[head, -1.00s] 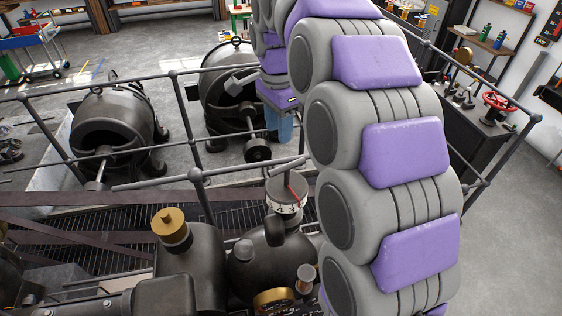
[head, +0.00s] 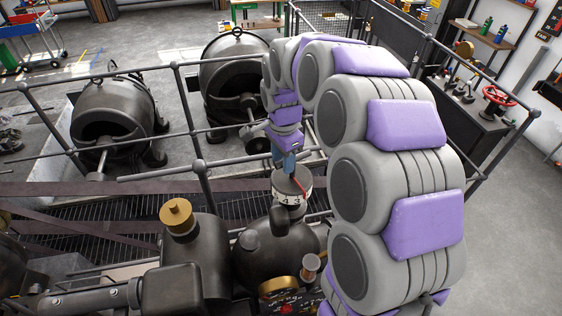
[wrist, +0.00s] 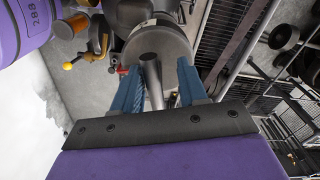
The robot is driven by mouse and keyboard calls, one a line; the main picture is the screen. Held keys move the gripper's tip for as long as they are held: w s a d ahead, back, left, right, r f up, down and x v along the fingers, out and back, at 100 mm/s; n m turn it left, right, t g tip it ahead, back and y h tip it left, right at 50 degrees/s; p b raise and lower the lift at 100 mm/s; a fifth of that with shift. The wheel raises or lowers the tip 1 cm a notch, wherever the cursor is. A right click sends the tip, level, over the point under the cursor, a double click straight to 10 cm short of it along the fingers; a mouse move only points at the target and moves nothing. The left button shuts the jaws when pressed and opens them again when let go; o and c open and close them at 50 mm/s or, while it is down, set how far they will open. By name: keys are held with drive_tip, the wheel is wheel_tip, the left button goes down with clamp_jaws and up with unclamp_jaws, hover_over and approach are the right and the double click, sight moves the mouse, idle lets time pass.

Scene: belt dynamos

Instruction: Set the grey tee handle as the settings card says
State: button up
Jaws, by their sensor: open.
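The grey tee handle (wrist: 151,78) shows in the wrist view as a grey bar between my two blue fingers, with a gap on each side. Behind it is the round top of its dial (wrist: 165,42). In the head view this dial (head: 290,196) has a white numbered band, with a 3 readable, and a red mark on top. My gripper (head: 288,164) is open and comes down over the dial from above; it also shows in the wrist view (wrist: 154,67). It hides most of the handle in the head view. I cannot make out a settings card.
A dark machine with a brass-capped post (head: 176,214) stands left of the dial. A grey railing (head: 200,168) runs close behind it. Two black dynamos (head: 112,115) stand beyond the railing. A bench with a red handwheel (head: 498,103) is at the right.

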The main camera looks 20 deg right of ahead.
sight(284, 179)
drive_tip(key=d+f, duration=0.4)
drive_tip(key=shift+d, duration=0.15)
drive_tip(key=shift+d+f, duration=0.2)
drive_tip(key=shift+d, duration=0.2)
drive_tip(key=a, duration=0.4)
drive_tip(key=shift+a, duration=0.15)
drive_tip(key=shift+c, duration=1.3)
drive_tip(key=shift+a, duration=0.1)
drive_tip(key=shift+c, duration=0.7)
drive_tip(key=shift+s+d+r, duration=0.1)
drive_tip(key=shift+s+d, duration=0.05)
drive_tip(key=shift+d, duration=0.55)
drive_tip(key=c, duration=0.3)
drive_tip(key=shift+w+d, duration=0.2)
drive_tip(key=shift+d, duration=0.3)
clamp_jaws()
